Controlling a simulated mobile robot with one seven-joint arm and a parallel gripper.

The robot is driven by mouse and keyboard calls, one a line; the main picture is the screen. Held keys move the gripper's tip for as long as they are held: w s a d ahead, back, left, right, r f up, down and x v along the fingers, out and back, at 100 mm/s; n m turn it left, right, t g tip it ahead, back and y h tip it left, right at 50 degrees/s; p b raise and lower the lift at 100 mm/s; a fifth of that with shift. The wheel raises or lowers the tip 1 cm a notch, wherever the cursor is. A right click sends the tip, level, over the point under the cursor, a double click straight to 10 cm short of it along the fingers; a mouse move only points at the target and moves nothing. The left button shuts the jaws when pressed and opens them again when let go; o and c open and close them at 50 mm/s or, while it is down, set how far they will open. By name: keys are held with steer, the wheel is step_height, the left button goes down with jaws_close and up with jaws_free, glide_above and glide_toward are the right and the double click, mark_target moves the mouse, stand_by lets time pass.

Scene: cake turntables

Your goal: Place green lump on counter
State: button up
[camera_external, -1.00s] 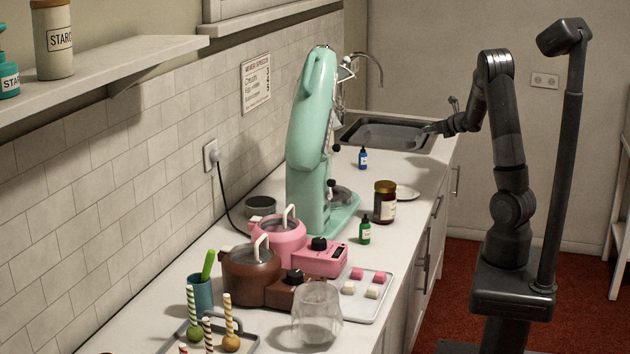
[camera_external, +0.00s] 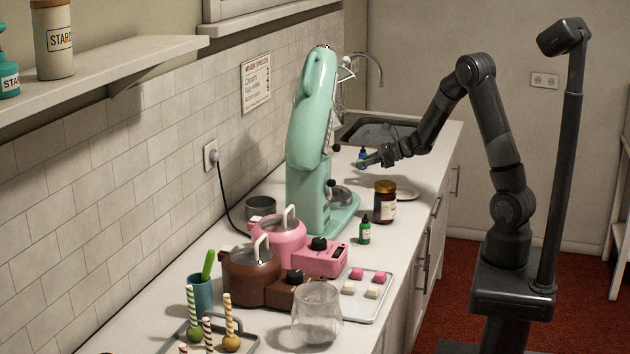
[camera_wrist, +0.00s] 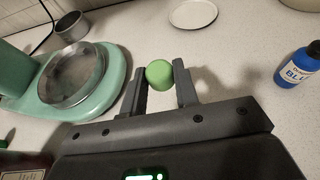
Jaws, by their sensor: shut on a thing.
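A round green lump (camera_wrist: 159,74) sits between the two fingers of my gripper (camera_wrist: 161,84) in the wrist view. My gripper is shut on it and holds it over the white counter (camera_wrist: 225,65). In the external view my gripper (camera_external: 366,162) is above the counter, near the blue bottle and to the right of the mint mixer. The lump is too small there to make out clearly. The counter (camera_external: 255,338) also shows along the wall in the external view.
The mint stand mixer (camera_external: 312,130) with its bowl (camera_wrist: 75,75) stands close by. A blue bottle (camera_wrist: 298,68), a white plate (camera_wrist: 193,13) and a dark jar (camera_external: 385,203) are near. Bare counter lies between the plate, mixer and blue bottle.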

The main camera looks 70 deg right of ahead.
mark_target(353, 189)
steer(key=w+a+f, duration=0.1)
steer(key=w, duration=0.1)
steer(key=w+a+f, duration=0.1)
steer(key=a+f, duration=0.1)
steer(key=shift+w+a, duration=0.15)
steer(key=shift+w, duration=0.25)
steer(key=shift+f, duration=2.05)
steer(key=shift+f, duration=0.15)
steer(key=o, duration=1)
steer(key=shift+s+r, duration=0.25)
steer(key=shift+r, duration=0.05)
steer(key=v, duration=1)
steer(key=shift+s+r, duration=0.15)
steer(key=shift+s, duration=0.05)
steer(key=shift+o, duration=0.6)
steer(key=shift+s+d+r, duration=0.15)
steer(key=shift+s+d, duration=0.1)
steer(key=shift+s, duration=0.2)
